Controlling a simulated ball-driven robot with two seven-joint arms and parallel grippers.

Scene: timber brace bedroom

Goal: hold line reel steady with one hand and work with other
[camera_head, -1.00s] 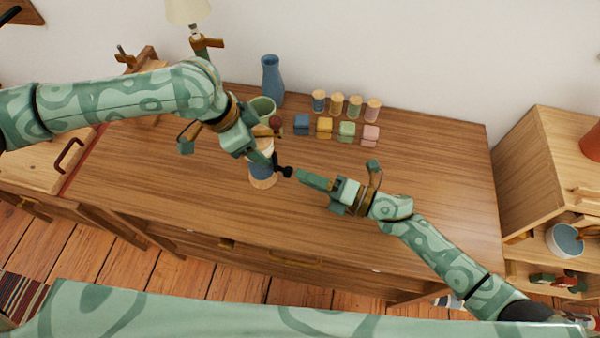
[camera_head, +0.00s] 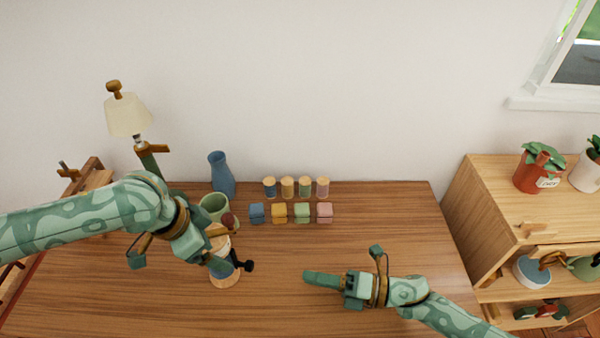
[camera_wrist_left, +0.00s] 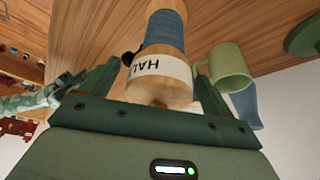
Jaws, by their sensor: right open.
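The line reel (camera_head: 226,281) stands upright on the wooden desk, with wooden ends, blue line and a white label. A black crank knob (camera_head: 246,266) sticks out on its right. My left gripper (camera_head: 222,262) is at the reel, partly covering it.
A green mug (camera_head: 213,206) and a blue vase (camera_head: 221,174) stand close behind the reel. Several small spools (camera_head: 288,188) and coloured blocks (camera_head: 302,213) are in rows at the back. A lamp (camera_head: 128,115) is at the left, a shelf unit (camera_head: 482,196) at the right. The desk's right part is clear.

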